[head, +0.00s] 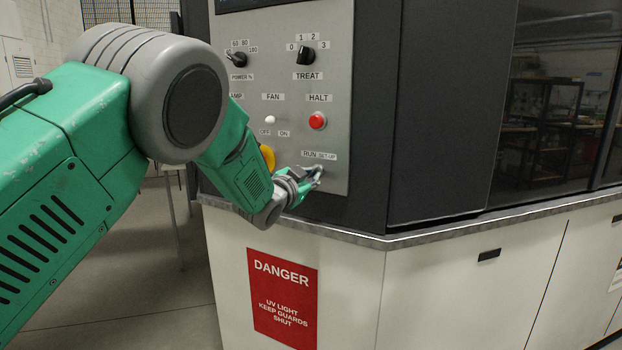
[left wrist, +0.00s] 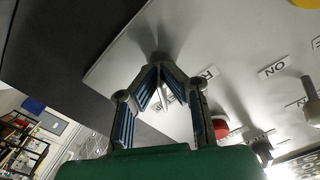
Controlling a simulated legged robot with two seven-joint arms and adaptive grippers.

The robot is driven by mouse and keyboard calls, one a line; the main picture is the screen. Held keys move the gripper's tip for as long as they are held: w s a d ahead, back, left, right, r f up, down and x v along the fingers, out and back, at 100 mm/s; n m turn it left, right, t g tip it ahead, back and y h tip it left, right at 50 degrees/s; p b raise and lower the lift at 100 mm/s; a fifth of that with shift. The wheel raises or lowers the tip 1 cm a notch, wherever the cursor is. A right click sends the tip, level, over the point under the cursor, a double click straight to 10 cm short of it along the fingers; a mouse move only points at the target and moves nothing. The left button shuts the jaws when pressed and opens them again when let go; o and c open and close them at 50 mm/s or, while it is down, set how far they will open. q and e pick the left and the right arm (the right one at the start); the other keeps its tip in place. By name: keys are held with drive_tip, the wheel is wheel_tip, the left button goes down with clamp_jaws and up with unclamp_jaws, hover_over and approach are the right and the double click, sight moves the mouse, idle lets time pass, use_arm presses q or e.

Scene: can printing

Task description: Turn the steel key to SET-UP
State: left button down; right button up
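The steel key (left wrist: 164,97) shows as a thin pale metal piece between my left gripper's fingertips in the left wrist view. My left gripper (left wrist: 160,80) is at the control panel, its two fingers slanting inward and closed on the key. In the head view my left gripper (head: 315,176) is at the panel's lower right, just below the RUN (head: 309,154) and SET-UP (head: 327,156) labels. The gripper hides the key there, and I cannot read which label the key points to. My right gripper is in neither view.
The grey panel (head: 341,110) also bears the red HALT button (head: 317,121), the white FAN switch (head: 270,119), the black TREAT knob (head: 306,56) and the POWER knob (head: 237,58). A yellow part (head: 267,157) is partly behind my arm. A metal ledge (head: 350,233) runs below the panel.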

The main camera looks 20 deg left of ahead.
use_arm(q)
drive_tip(key=c, duration=1.8)
unclamp_jaws()
drive_tip(key=shift+r, duration=0.55)
drive_tip(key=shift+o, duration=0.2)
drive_tip(key=shift+s+d+f, duration=0.1)
drive_tip(key=shift+d, duration=0.1)
drive_tip(key=shift+f, duration=0.2)
drive_tip(key=s+a, duration=0.2)
drive_tip(key=s, duration=0.9)
drive_tip(key=shift+s, duration=0.35)
drive_tip(key=shift+a, duration=0.1)
